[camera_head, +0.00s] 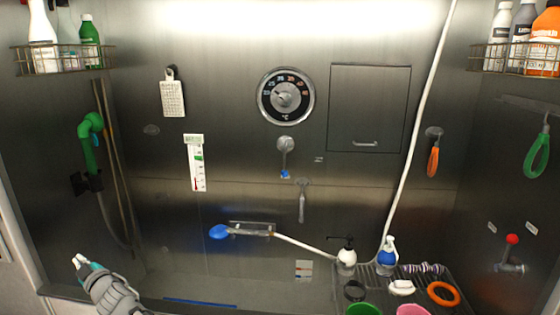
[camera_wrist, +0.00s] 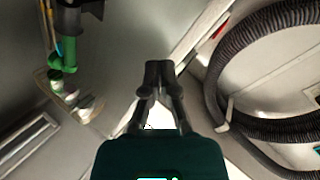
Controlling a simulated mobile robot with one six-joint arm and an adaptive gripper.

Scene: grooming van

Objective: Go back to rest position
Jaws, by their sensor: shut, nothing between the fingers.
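My gripper (camera_head: 86,264) shows at the lower left of the head view, in front of the tub's left front corner. In the wrist view my gripper (camera_wrist: 159,70) points away from the camera. Its two dark fingertips meet, and nothing is held between them. No object touches it in either view.
A green sprayer (camera_head: 90,135) hangs on the left wall above my gripper. A ribbed black hose (camera_wrist: 225,80) curves at the right of the wrist view. A rack (camera_head: 455,292) with bottles, bowls and an orange ring (camera_head: 443,293) stands at the lower right. The tub's middle is mostly clear.

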